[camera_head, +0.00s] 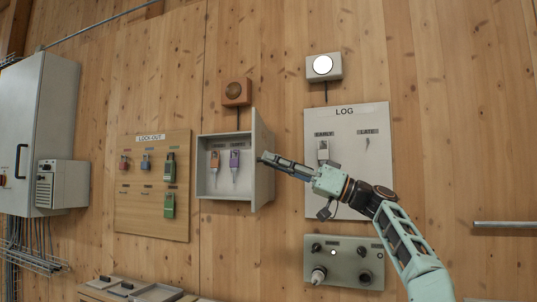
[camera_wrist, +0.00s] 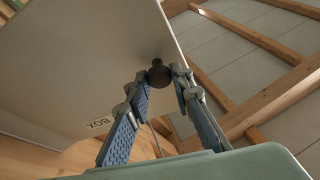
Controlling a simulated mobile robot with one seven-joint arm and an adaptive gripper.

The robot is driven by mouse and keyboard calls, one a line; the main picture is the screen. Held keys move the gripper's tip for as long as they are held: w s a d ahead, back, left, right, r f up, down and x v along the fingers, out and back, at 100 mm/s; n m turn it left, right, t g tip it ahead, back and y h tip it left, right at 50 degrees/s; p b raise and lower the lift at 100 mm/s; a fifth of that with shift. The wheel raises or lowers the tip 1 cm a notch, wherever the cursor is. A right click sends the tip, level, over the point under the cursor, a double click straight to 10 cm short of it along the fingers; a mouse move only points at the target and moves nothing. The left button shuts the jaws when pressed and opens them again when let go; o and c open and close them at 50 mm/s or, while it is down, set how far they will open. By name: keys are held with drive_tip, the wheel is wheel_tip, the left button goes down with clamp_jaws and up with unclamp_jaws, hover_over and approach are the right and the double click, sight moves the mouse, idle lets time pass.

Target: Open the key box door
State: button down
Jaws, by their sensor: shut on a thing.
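The key box (camera_head: 224,194) is a pale grey box on the wooden wall, left of my arm in the head view. Its door (camera_head: 262,165) stands swung out from the box on the right side, so the inside shows. My gripper (camera_head: 264,157) is at the door's outer edge. In the wrist view my gripper (camera_wrist: 161,82) is shut on a dark round knob (camera_wrist: 159,73) on the door's face (camera_wrist: 85,60), which bears the word BOX.
A lock-out board (camera_head: 151,218) with padlocks hangs left of the box. A LOG board (camera_head: 365,190) hangs behind my arm, with a control panel (camera_head: 345,262) below it. An orange-brown fixture (camera_head: 237,93) sits above the box.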

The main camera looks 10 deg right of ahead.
drive_tip(key=shift+d+f+g+p, duration=0.1)
drive_tip(key=shift+d+g+p, duration=0.2)
drive_tip(key=shift+g, duration=0.1)
drive_tip(key=c, duration=1.7)
unclamp_jaws()
drive_tip(key=shift+d, duration=0.1)
drive_tip(key=v, duration=1.1)
drive_tip(key=shift+s+d+f, duration=0.15)
drive_tip(key=shift+d+f, duration=0.1)
drive_tip(key=shift+d, duration=0.05)
